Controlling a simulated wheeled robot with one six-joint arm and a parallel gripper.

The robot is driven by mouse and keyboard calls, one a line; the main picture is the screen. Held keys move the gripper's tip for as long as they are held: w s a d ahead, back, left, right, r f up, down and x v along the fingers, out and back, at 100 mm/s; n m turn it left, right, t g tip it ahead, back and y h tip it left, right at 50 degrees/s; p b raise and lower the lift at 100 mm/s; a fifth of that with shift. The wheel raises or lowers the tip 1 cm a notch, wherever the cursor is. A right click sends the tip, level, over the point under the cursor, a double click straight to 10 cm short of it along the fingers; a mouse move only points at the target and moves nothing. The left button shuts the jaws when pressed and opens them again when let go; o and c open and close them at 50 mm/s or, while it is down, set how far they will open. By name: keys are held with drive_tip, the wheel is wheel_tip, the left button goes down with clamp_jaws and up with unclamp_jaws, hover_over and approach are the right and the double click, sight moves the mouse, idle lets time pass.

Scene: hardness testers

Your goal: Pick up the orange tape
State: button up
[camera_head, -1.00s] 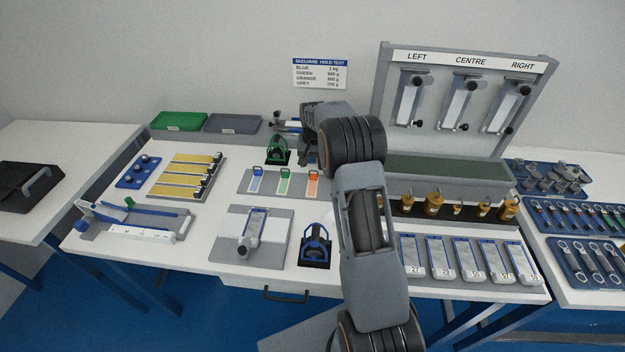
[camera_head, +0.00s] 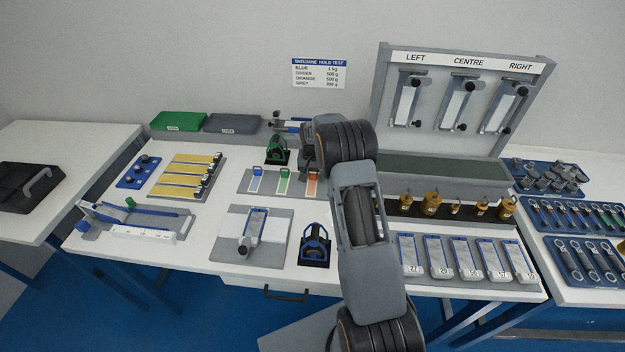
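The orange tape (camera_head: 312,188) is a short strip at the right of a row on a grey plate (camera_head: 245,184), beside a green strip (camera_head: 284,182) and a blue strip (camera_head: 255,180). Its upper end is hidden by my gripper. My gripper (camera_head: 312,174) points down at the far end of the orange tape, close over it. Its fingers are too small and dark to tell open from shut, and I cannot tell whether they touch the tape.
A green clamp-like tool (camera_head: 278,150) stands just left of my gripper. A grey fixture (camera_head: 247,235) and a blue tool (camera_head: 314,245) sit in front of the plate. Several brass weights (camera_head: 432,204) stand on the right. My arm hides the table's middle.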

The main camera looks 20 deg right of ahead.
drive_tip(key=c, duration=0.7)
drive_tip(key=shift+r, duration=0.1)
drive_tip(key=shift+c, duration=0.2)
